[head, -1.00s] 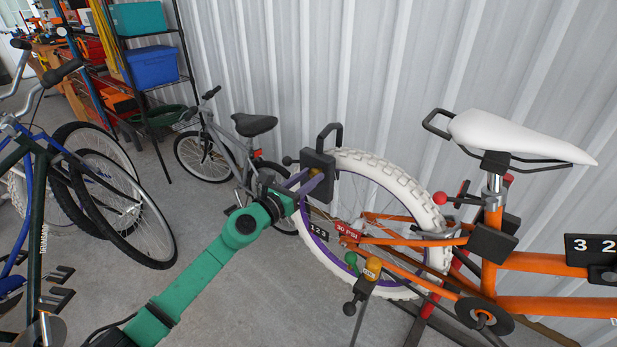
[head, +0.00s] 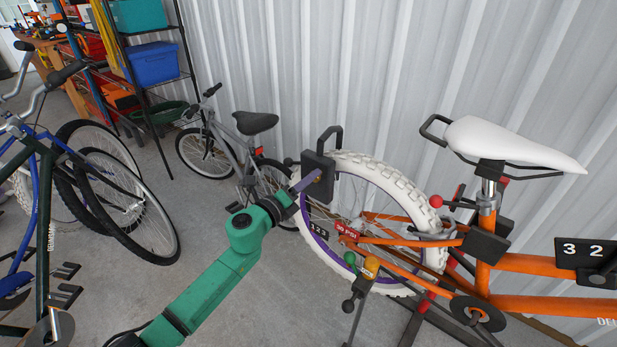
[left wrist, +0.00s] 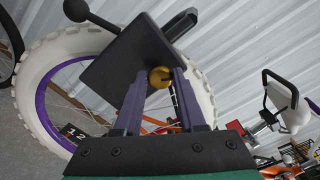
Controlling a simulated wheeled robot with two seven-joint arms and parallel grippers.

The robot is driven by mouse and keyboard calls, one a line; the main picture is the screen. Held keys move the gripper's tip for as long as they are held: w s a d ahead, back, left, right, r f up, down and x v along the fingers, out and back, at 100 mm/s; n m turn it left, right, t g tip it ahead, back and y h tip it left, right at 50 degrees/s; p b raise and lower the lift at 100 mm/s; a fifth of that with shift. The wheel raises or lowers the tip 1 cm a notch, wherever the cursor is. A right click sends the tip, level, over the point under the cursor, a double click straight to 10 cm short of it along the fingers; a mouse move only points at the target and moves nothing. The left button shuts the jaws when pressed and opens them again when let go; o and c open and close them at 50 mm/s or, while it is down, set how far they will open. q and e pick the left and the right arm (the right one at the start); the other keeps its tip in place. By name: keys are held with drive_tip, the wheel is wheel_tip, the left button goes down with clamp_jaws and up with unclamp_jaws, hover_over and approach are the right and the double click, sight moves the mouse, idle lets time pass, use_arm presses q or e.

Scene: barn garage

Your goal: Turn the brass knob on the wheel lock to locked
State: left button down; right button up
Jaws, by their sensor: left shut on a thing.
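The wheel lock (head: 318,178) is a dark block with a shackle at the white-tyred rear wheel of an orange bike. It also shows in the left wrist view (left wrist: 120,62). The brass knob (left wrist: 160,77) is on its face, with a dark slot or mark on it. My left gripper (head: 308,181) reaches the lock from the left. In the left wrist view its two purple fingers (left wrist: 160,84) are shut on the brass knob, one on each side. In the head view the fingers hide most of the knob. My right gripper is not in view.
The orange bike (head: 540,285) has a white saddle (head: 512,146). A stand with green and orange knobs (head: 371,268) is below the wheel. A grey bike (head: 228,150) is behind, blue and dark bikes (head: 45,220) at left. A corrugated wall (head: 400,80) closes the back.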

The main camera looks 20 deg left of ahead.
use_arm(q)
drive_tip(key=shift+f+n+p, duration=0.15)
drive_tip(key=shift+n+p, duration=1.05)
drive_tip(key=shift+n, duration=2.1)
drive_tip(key=c, duration=0.5)
unclamp_jaws()
drive_tip(key=b+v, duration=0.1)
drive_tip(key=v, duration=1.3)
drive_tip(key=shift+s+a, duration=0.1)
drive_tip(key=shift+s, duration=0.2)
